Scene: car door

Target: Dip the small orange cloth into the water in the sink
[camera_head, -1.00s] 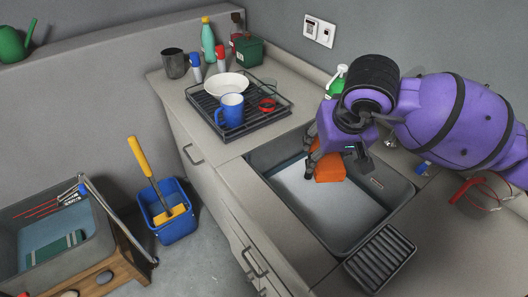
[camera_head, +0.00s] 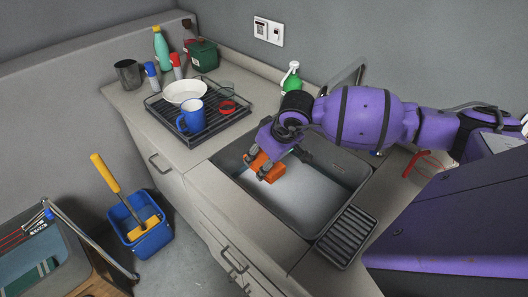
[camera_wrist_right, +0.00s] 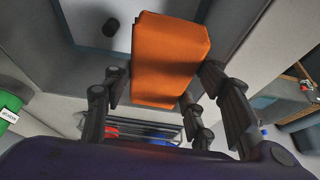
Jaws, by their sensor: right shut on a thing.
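The small orange cloth (camera_head: 267,169), a folded block, is held by my right gripper (camera_head: 260,165) over the far left part of the sink (camera_head: 318,230). The gripper is shut on it. In the right wrist view the cloth (camera_wrist_right: 170,58) sits between the fingers (camera_wrist_right: 165,100). The sink basin shows a pale, whitish water surface (camera_head: 308,195). I cannot tell whether the cloth touches the water. My left gripper is not in view.
A black drying rack (camera_head: 205,118) with a blue mug (camera_head: 191,116) and white bowl (camera_head: 184,91) stands left of the sink. A green bottle (camera_head: 291,80) stands behind it. A ridged dark tray (camera_head: 347,236) lies at the sink's near right. A blue bucket (camera_head: 141,232) is on the floor.

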